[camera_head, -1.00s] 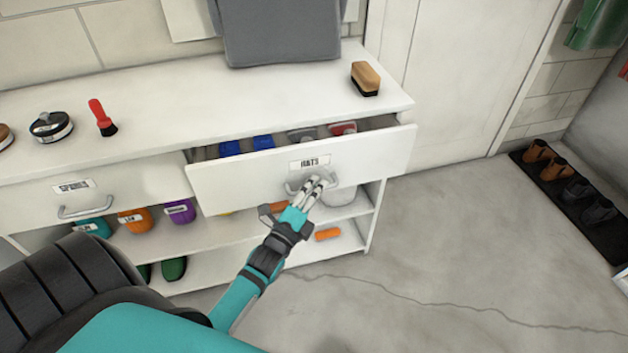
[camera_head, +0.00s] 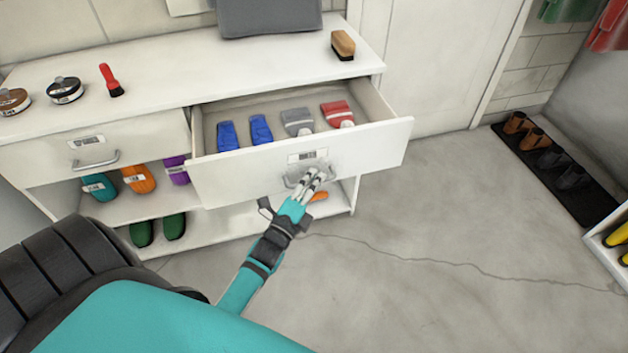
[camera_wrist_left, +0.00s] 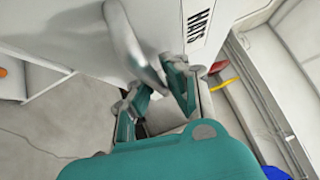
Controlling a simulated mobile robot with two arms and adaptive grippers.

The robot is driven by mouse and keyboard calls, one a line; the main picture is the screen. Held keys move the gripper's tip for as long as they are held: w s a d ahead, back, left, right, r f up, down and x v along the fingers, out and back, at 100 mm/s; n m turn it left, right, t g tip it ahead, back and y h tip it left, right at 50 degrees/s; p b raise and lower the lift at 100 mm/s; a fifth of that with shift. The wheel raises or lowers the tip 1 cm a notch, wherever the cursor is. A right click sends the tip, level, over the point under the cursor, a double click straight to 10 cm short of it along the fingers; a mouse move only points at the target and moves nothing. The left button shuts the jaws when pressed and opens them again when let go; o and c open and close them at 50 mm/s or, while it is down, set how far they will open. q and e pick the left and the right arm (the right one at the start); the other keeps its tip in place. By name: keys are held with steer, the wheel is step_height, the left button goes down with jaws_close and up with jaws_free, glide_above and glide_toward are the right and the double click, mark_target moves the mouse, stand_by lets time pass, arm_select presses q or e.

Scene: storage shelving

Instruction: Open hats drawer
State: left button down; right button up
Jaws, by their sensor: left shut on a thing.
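The hats drawer (camera_head: 365,152) is pulled well out of the white cabinet in the head view. Blue, grey and red folded hats (camera_head: 297,121) lie inside it. Its label reads HATS in the left wrist view (camera_wrist_left: 198,24). My left gripper (camera_head: 312,178) is at the front of this drawer, shut on its metal handle (camera_head: 293,178). The handle also shows in the left wrist view (camera_wrist_left: 127,38), running down between the fingers (camera_wrist_left: 160,92). The fingers hide part of the handle in the head view. My right gripper is not in view.
A shut drawer (camera_head: 45,162) is at the left. Shoes (camera_head: 138,179) sit on shelves below. The floor (camera_head: 430,215) at the right is clear, up to a shoe mat (camera_head: 583,196).

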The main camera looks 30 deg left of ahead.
arm_select(q)
steer(key=shift+f, duration=0.25)
steer(key=c, duration=1.4)
jaws_free()
steer(key=shift+a, duration=0.1)
steer(key=shift+r, duration=0.1)
steer(key=s, duration=0.4)
steer(key=s+f, duration=0.1)
steer(key=s, duration=0.3)
steer(key=s+d, duration=0.1)
steer(key=s, duration=0.3)
steer(key=shift+f, duration=0.25)
